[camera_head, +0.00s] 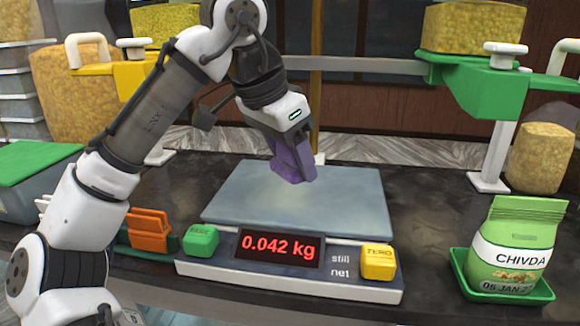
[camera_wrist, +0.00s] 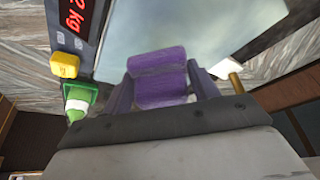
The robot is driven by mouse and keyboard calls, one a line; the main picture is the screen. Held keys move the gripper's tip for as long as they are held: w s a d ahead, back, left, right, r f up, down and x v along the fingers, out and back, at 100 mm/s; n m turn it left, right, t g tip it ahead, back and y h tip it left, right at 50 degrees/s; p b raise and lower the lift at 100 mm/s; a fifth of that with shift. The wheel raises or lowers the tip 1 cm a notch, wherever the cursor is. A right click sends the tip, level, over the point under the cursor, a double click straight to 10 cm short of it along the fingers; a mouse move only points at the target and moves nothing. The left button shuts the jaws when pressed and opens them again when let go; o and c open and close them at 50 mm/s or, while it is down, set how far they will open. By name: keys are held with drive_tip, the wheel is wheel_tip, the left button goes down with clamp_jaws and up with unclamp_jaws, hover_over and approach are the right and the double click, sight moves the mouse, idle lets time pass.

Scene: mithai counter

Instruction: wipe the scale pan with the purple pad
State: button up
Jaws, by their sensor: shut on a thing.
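The scale (camera_head: 290,283) stands on the dark counter with its display reading 0.042 kg. Its flat grey-blue pan (camera_head: 345,195) lies on top, with a faint yellowish patch near the pad. My gripper (camera_head: 293,160) is shut on the purple pad (camera_head: 287,166) above the back middle of the pan. The pad's lower end is at or very near the pan; contact is hard to tell. In the wrist view the purple pad (camera_wrist: 160,78) sits between the two fingers (camera_wrist: 161,92), with the pan (camera_wrist: 190,25) beyond it.
A green button (camera_head: 200,240) and a yellow ZERO button (camera_head: 379,262) flank the display. A CHIVDA bag (camera_head: 515,245) stands in a green tray (camera_head: 462,270) at right. Orange blocks (camera_head: 150,228) are at left. Green and yellow stands with snack blocks are behind.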

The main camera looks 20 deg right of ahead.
drive_tip(key=shift+r, duration=1.55)
